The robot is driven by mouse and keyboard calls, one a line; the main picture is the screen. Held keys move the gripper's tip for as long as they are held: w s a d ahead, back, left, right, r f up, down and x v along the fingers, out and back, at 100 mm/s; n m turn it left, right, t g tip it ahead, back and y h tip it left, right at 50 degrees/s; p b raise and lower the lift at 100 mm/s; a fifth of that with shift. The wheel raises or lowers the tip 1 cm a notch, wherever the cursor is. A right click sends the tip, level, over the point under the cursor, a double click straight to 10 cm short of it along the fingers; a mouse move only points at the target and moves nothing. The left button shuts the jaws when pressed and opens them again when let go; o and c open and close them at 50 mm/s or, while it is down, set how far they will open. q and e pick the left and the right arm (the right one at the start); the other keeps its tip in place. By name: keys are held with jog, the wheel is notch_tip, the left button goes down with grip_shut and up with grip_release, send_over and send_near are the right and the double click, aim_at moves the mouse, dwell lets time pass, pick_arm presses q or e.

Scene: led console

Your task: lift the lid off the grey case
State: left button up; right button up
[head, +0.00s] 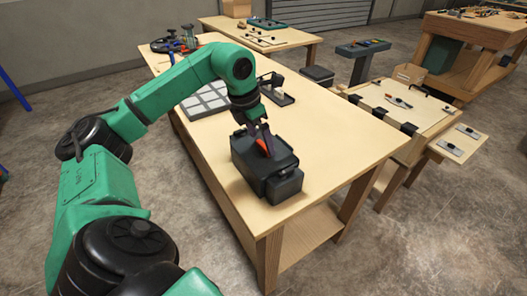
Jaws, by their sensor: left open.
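The dark grey case (256,184) stands near the front end of the wooden table, in the middle of the head view. Its dark lid (280,157) appears to lie on top, with an orange-red part showing at the gripper. My left gripper (265,148) is open and points down at the top of the case, over that orange-red part. I cannot tell whether the fingers touch it. The gripper and wrist hide part of the lid. My right gripper does not show.
The wooden table (335,130) has bare room right of the case. A grey tiled panel (208,100) lies behind it, partly behind my arm, and a small black device (276,90) stands at the back. Other benches, one with a side shelf (458,146), stand to the right.

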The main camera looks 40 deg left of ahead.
pick_arm(q)
jog(key=shift+x, duration=1.05)
jog(key=c, duration=1.3)
jog(key=shift+r, duration=0.6)
notch_tip(320, 180, up, 14)
jog(key=p, duration=0.3)
jog(key=shift+w+p, duration=0.1)
jog(key=shift+p, duration=0.2)
jog(key=shift+c, duration=0.2)
notch_tip(320, 180, up, 4)
jog(key=p, duration=0.3)
send_over(263, 146)
jog(key=p+v, duration=0.2)
jog(key=w+p+v, duration=0.1)
jog(key=p+v, duration=0.1)
jog(key=p, duration=0.1)
jog(key=shift+r, duration=0.55)
